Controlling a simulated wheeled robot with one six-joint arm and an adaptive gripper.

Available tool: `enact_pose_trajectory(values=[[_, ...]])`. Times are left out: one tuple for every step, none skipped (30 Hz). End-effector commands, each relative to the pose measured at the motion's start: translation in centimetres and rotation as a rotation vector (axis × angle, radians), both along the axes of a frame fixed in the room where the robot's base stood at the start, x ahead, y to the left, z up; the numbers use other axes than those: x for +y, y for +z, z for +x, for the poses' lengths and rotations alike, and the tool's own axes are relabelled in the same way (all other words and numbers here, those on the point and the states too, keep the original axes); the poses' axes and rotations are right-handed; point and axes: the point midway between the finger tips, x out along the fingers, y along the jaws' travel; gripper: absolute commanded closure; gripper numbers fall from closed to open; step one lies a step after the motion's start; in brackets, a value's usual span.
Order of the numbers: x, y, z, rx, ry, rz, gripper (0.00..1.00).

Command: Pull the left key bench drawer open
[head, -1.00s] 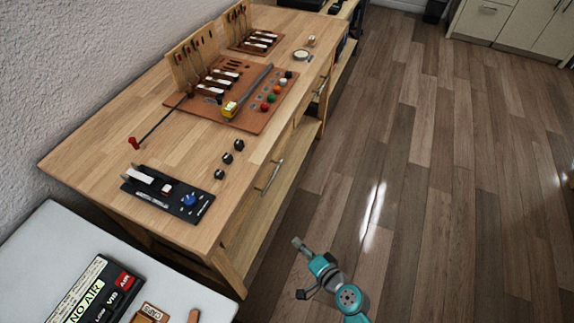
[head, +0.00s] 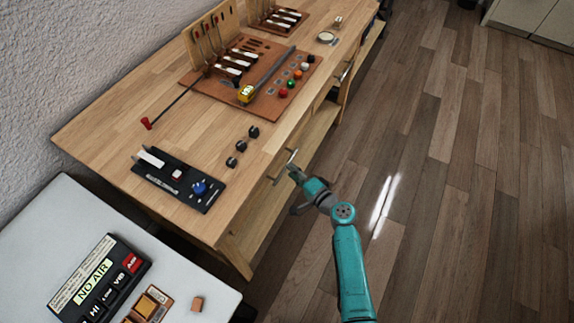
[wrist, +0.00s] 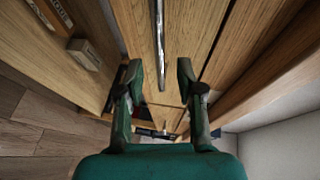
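The left drawer (head: 262,196) is in the front of the wooden bench, at the near end, and looks shut. Its metal bar handle (head: 284,166) is partly overlapped by my gripper (head: 296,171) in the head view. In the wrist view, the drawer's wooden front lies ahead and the handle (wrist: 160,40) runs down the middle of the picture. Its lower end lies in the gap between the two fingertips of my gripper (wrist: 160,76). The fingers are apart, with no visible contact on the bar. Whether the bar is at fingertip depth, I cannot tell.
The bench top (head: 118,122) carries a black panel (head: 180,182), several black knobs and a brown mat (head: 215,92) with key parts. A second drawer handle (head: 345,72) is farther along. A white table (head: 60,215) stands at near left. The floor (head: 450,200) at right is clear.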

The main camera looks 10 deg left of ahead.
Motion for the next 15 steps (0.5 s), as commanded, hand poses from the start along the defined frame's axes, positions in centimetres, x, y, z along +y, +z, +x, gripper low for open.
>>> enact_pose_trajectory(values=[[0.7, -0.1, 0.6, 0.000, 0.002, 0.001, 0.63], [1.0, -0.2, 0.9, 0.000, 0.002, 0.000, 0.63], [1.4, -0.3, 1.2, 0.000, 0.002, -0.001, 0.63], [1.7, -0.3, 1.5, -0.001, 0.001, -0.001, 0.63], [1.9, -0.5, 1.8, -0.001, 0.001, -0.001, 0.63], [2.2, -0.5, 2.0, 0.000, 0.001, 0.000, 0.63], [2.4, -0.6, 2.2, 0.000, 0.000, 0.000, 0.63], [2.5, -0.6, 2.3, 0.000, 0.000, 0.000, 0.63], [2.7, -0.7, 2.5, 0.000, 0.000, 0.000, 0.63], [2.8, -0.7, 2.6, -0.001, 0.000, -0.001, 0.63], [2.9, -0.7, 2.7, -0.001, 0.000, -0.001, 0.63], [2.9, -0.7, 2.7, 0.000, 0.000, -0.001, 0.63], [3.0, -0.8, 2.7, 0.000, 0.000, -0.001, 0.63], [3.0, -0.8, 2.8, 0.000, -0.001, -0.001, 0.63], [3.0, -0.8, 2.8, 0.000, -0.001, -0.001, 0.63]])
